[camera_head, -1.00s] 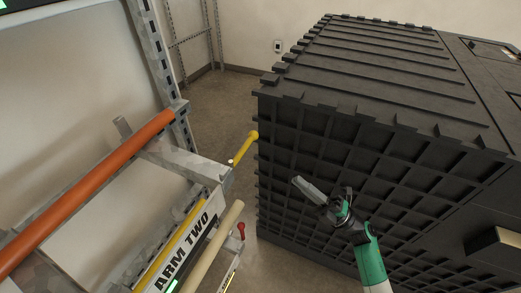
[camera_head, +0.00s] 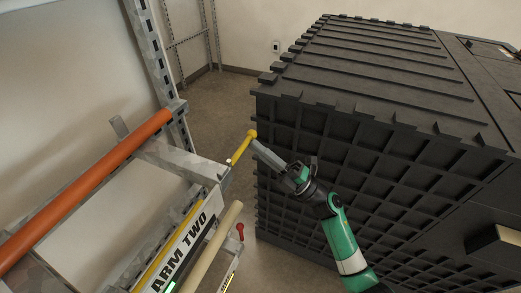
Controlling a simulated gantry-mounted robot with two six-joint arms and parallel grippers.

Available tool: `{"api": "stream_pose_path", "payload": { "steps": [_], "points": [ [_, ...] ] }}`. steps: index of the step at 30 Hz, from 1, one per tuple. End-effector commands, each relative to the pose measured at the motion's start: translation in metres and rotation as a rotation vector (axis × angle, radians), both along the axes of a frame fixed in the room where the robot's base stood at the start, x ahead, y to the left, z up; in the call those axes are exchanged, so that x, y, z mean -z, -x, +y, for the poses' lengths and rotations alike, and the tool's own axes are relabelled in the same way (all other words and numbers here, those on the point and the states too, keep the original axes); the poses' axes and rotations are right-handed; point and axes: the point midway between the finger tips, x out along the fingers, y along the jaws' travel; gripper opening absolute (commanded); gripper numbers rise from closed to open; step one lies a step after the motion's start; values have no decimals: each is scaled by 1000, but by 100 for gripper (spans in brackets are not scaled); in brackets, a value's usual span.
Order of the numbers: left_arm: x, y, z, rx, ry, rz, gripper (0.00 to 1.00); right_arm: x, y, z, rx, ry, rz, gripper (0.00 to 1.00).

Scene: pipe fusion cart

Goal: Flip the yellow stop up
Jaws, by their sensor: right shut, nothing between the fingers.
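The yellow stop (camera_head: 241,149) is a short rod with a round knob at its tip. It sticks out from the end of the grey metal arm of the rack and slants up and to the right. My right gripper (camera_head: 256,145) is shut and empty. Its fingertips are right beside the stop, just below the knob; I cannot tell whether they touch it. My left gripper is not in view.
A large black ribbed crate (camera_head: 385,120) stands close behind my right arm. An orange pipe (camera_head: 90,180) lies on the rack at left, above a label reading "ARM TWO" (camera_head: 185,245). A cream pipe (camera_head: 218,245) and a red knob (camera_head: 240,231) are below the stop.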

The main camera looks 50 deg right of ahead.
Motion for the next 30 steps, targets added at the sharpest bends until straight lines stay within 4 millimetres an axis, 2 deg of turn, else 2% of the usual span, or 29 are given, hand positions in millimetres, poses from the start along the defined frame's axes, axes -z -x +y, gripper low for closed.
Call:
{"api": "stream_pose_path", "payload": {
  "steps": [22,30],
  "points": [
    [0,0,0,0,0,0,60,-7,0,-2,1,77,-23,0],
    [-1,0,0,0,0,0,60,-16,0,-3,1,176,-50,0]
  ]
}}
